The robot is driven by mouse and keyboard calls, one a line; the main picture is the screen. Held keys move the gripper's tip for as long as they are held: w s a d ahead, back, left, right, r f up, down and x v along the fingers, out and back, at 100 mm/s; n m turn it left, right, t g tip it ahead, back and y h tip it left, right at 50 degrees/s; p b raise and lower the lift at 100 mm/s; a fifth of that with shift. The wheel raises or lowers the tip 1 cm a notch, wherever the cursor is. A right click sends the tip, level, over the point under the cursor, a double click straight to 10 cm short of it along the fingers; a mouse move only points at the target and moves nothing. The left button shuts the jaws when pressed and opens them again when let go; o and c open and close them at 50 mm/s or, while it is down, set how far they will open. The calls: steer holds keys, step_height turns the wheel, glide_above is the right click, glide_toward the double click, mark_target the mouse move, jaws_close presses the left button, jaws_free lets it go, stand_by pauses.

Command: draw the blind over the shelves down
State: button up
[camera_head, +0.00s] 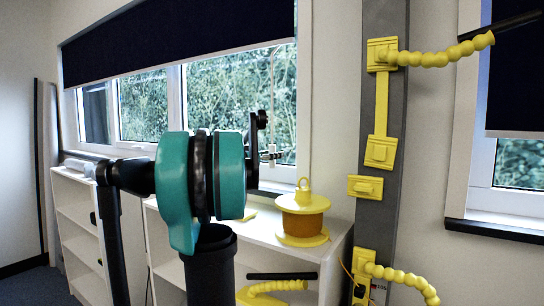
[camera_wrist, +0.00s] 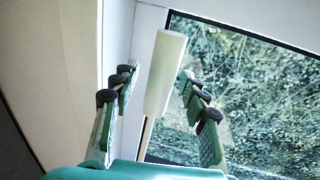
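The dark navy blind (camera_head: 180,40) covers the upper part of the window above the shelves, its pale bottom edge sloping across the glass. A thin cord (camera_head: 273,85) hangs in front of the right pane, with a small pale piece (camera_head: 271,153) low on it. In the wrist view, a white cylinder (camera_wrist: 165,75), apparently the cord's pull, stands slightly tilted between the fingers of my gripper (camera_wrist: 158,90). The fingers are apart, with gaps showing on both sides of the cylinder. In the head view, my teal arm joint hides most of the gripper.
White shelves (camera_head: 168,262) stand below the window. A yellow spool-like object (camera_head: 302,205) sits on top, right of my arm. A grey post (camera_head: 382,215) with yellow fittings stands further right. Another dark blind (camera_head: 520,75) hangs over the right window.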

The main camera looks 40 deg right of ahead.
steer(key=s+a, duration=0.1)
steer(key=a, duration=1.1)
